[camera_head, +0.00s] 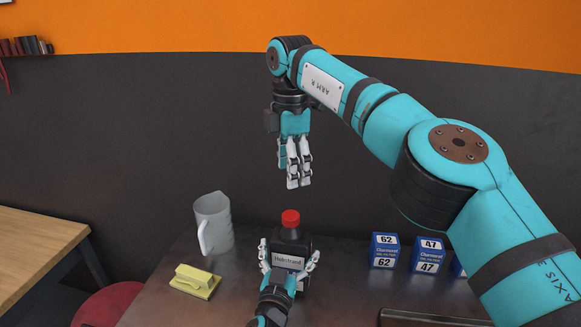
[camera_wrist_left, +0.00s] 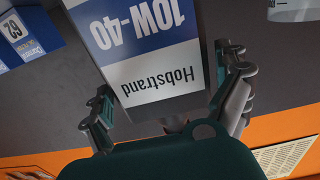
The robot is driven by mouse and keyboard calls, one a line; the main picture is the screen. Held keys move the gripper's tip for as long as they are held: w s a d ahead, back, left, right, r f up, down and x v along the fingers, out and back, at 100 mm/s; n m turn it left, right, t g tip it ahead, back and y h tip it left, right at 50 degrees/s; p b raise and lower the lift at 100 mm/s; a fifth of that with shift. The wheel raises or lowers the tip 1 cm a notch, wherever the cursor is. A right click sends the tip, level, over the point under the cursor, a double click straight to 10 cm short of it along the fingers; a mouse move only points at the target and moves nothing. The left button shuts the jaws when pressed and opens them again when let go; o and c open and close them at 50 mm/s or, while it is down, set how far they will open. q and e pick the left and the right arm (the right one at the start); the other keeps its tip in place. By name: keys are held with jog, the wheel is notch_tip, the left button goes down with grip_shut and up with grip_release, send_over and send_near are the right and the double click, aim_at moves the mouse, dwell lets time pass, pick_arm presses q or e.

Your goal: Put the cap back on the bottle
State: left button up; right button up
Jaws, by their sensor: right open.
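The dark bottle (camera_head: 305,243) with a white "Hobstrand" label stands upright on the dark table. Its label also shows in the left wrist view (camera_wrist_left: 150,50). A red cap (camera_head: 290,218) sits at the top of the bottle; I cannot tell how tightly. My left gripper (camera_head: 290,256) has its fingers on both sides of the bottle, and in the left wrist view (camera_wrist_left: 165,95) they lie against its edges. My right gripper (camera_head: 292,180) is open and empty, pointing down above the cap with a clear gap. The bottle's lower part is partly hidden by my left gripper.
A grey jug (camera_head: 214,222) and a yellow block-like item (camera_head: 195,281) stand left of the bottle. Blue boxes (camera_head: 384,251) stand to the right. A dark tray edge (camera_head: 430,319) lies at the front right. A wooden table (camera_head: 35,245) and red stool (camera_head: 103,306) are farther left.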

pick_arm(q)
jog(key=v, duration=1.2)
